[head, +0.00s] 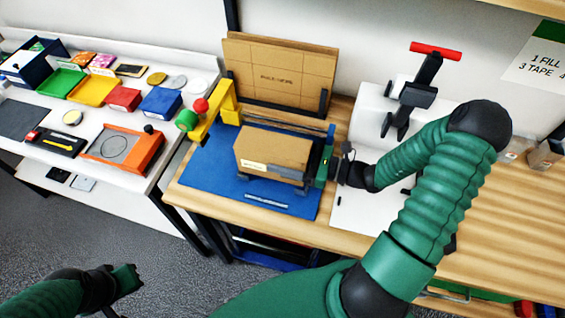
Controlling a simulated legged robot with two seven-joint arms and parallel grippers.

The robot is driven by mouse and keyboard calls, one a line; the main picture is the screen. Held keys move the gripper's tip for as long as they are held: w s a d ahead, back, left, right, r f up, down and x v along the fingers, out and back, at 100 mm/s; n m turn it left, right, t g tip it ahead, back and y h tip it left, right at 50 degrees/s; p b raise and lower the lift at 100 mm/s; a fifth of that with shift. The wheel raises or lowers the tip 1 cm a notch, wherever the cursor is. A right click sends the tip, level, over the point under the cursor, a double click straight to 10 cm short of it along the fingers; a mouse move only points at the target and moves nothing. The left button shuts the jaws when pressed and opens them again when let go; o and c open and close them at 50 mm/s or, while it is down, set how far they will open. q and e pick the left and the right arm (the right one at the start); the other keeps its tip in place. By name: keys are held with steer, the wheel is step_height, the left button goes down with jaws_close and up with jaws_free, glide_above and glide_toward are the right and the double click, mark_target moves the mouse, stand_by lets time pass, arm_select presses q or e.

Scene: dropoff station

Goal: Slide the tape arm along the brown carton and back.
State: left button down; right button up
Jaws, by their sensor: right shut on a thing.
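The brown carton (272,152) lies on a blue mat (210,172), with a white label on its front. The yellow tape arm (226,100), with a red knob and a green roll, stands left of the carton at the left end of a rail (290,122) behind it. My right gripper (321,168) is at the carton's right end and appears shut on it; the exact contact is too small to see. My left gripper (132,280) is low at the lower left, away from the bench and apart from everything; its jaw gap is unclear.
Flat cartons (280,75) stand upright behind the rail. A black stand with a red handle (435,50) is at the back right. A white bench (110,165) with colored trays is at the left. The wooden bench (510,215) has free room at the right.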

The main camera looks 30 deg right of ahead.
step_height(320, 180, down, 3)
steer(key=shift+s+d+r, duration=0.1)
steer(key=shift+d, duration=0.05)
steer(key=shift+f, duration=0.4)
steer(key=o, duration=1.7)
steer(key=shift+c, duration=0.2)
steer(key=b+v, duration=0.1)
steer(key=v, duration=1)
steer(key=shift+s+d, duration=0.15)
steer(key=shift+d, duration=0.1)
steer(key=shift+s+d, duration=0.1)
steer(key=shift+r, duration=0.1)
